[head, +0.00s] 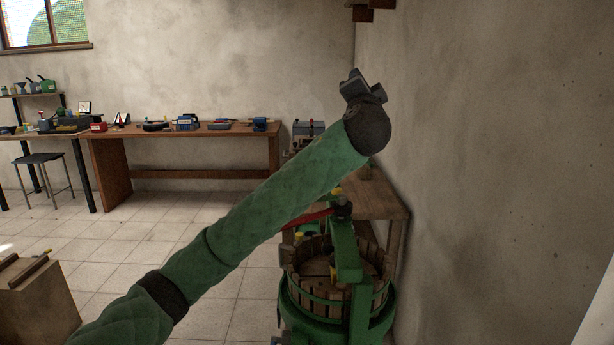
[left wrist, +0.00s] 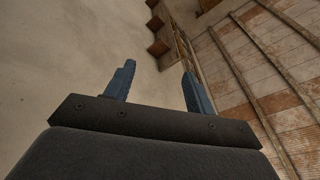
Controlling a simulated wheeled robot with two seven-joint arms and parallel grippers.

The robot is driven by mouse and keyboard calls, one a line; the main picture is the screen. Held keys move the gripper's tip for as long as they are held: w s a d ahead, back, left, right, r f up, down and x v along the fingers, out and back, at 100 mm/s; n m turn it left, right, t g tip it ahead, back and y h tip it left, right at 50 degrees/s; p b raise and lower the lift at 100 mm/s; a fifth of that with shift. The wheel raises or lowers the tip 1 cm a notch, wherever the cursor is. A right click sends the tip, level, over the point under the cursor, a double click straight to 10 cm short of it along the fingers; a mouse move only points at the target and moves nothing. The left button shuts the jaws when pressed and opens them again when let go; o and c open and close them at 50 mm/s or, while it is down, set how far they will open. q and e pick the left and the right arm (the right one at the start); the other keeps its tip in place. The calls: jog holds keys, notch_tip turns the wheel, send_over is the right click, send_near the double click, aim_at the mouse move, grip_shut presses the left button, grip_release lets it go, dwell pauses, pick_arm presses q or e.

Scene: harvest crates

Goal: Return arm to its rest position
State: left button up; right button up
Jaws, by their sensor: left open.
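My left arm, in a green sleeve, reaches up from the lower left across the head view. My left gripper (head: 357,84) is at its end, raised high in front of the walls. In the left wrist view the two blue-grey fingers of my left gripper (left wrist: 156,85) stand wide apart with nothing between them. They point up toward the wall and the ceiling. My right gripper is in neither view.
A green fruit press with a wooden slatted basket (head: 308,282) stands below the arm, beside a wooden table (head: 386,203). A long workbench (head: 225,132) with tools is along the back wall. A stool (head: 40,158) and a wooden box (head: 40,310) are at left. The tiled floor between is clear.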

pick_arm(q)
jog(key=s+a+f+n+g+p, duration=0.1)
jog(key=s+a+f+n+g, duration=0.25)
jog(key=s+a+f, duration=0.8)
jog(key=s+a+f+n+g+p, duration=0.1)
jog(key=s+a+f+n+g, duration=0.2)
jog(key=f, duration=1.6)
jog(key=s+a+f+n+g+p, duration=0.15)
jog(key=s+a+f+g, duration=0.5)
jog(key=f, duration=0.95)
jog(key=s+a+f+n+g, duration=0.1)
jog(key=s+a+f+g, duration=0.1)
jog(key=s+f, duration=1)
jog(key=s+a+f+n+g+y+p, duration=0.1)
jog(key=s+a+f+g, duration=0.2)
jog(key=s+f, duration=0.9)
jog(key=s+g, duration=0.1)
jog(key=s, duration=0.5)
jog(key=shift+s+a, duration=0.15)
jog(key=shift+s, duration=0.15)
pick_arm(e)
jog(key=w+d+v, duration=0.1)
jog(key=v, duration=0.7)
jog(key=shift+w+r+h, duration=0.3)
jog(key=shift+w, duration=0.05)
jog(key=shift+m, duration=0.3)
